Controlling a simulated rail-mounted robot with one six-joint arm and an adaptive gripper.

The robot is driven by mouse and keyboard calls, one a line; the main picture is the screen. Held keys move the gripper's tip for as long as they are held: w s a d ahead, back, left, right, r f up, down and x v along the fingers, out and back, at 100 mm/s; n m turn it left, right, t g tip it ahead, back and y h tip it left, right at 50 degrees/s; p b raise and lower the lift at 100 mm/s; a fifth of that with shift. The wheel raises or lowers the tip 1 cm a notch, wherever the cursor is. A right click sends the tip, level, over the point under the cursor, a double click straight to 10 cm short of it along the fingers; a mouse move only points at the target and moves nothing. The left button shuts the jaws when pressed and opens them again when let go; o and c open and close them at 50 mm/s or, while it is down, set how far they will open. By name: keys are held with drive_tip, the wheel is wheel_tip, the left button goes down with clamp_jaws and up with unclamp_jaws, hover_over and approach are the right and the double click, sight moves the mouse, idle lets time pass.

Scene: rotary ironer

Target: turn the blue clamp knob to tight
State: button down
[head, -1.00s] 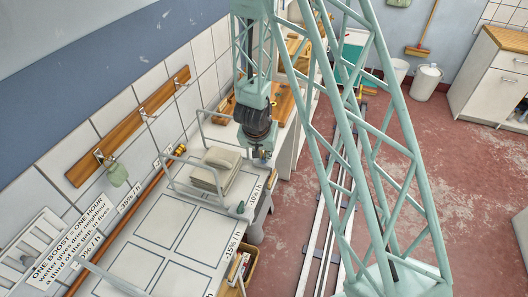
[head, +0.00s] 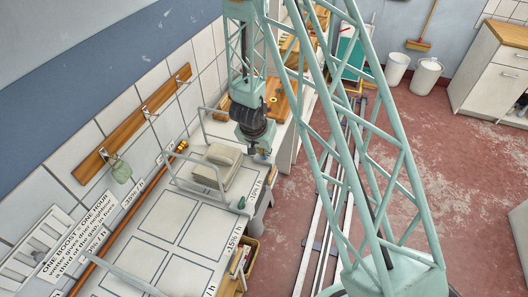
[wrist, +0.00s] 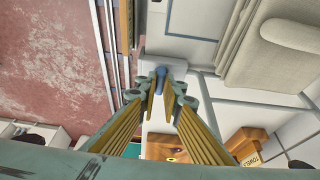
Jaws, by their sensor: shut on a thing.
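The blue clamp knob (wrist: 161,76) shows in the wrist view as a small blue peg at the edge of a pale bracket. My gripper (wrist: 163,92) is shut on it, with one fingertip on each side. In the head view my gripper (head: 259,151) is at the right edge of the white worktop, just beyond the folded cloth. There the arm hides most of the knob, and its turn angle cannot be read.
A folded beige cloth (head: 222,166) lies on the worktop (head: 165,250) close to my gripper, also seen in the wrist view (wrist: 285,60). Metal rails (head: 205,183) stand around it. A wooden block (wrist: 243,141) is nearby. Red floor (head: 300,200) lies open to the right.

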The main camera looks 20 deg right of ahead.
drive_tip(key=c, duration=2.8)
unclamp_jaws()
drive_tip(key=shift+r, duration=0.1)
drive_tip(key=shift+v, duration=5.9)
drive_tip(key=shift+w+r, duration=0.1)
